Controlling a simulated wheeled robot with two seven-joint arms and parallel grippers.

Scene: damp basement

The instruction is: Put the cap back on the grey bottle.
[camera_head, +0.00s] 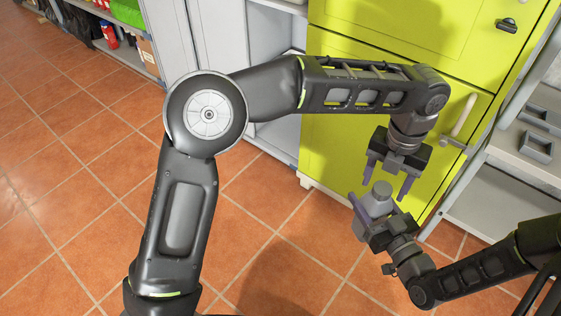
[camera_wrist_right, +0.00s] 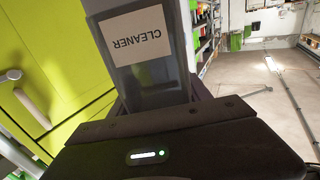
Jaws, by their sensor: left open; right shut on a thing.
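The grey bottle (camera_head: 374,204) is held up in front of the yellow-green cabinet by my right gripper (camera_head: 381,212), which is shut on it. In the right wrist view the bottle (camera_wrist_right: 152,80) has a white label reading CLEANER, upside down in the picture. The bottle's top end is a small grey round part; I cannot tell whether it is a bare neck or a cap. My left gripper (camera_head: 386,187) points down just above the bottle. Its fingers are open, one on each side of the bottle's top. I cannot make out a separate cap in either view.
The yellow-green cabinet (camera_head: 335,150) with handles stands close behind both grippers. A grey shelf unit (camera_head: 495,205) with small grey trays (camera_head: 536,146) is at the right. Shelves with goods (camera_head: 112,38) stand at the far left. The tiled floor (camera_head: 70,190) is clear.

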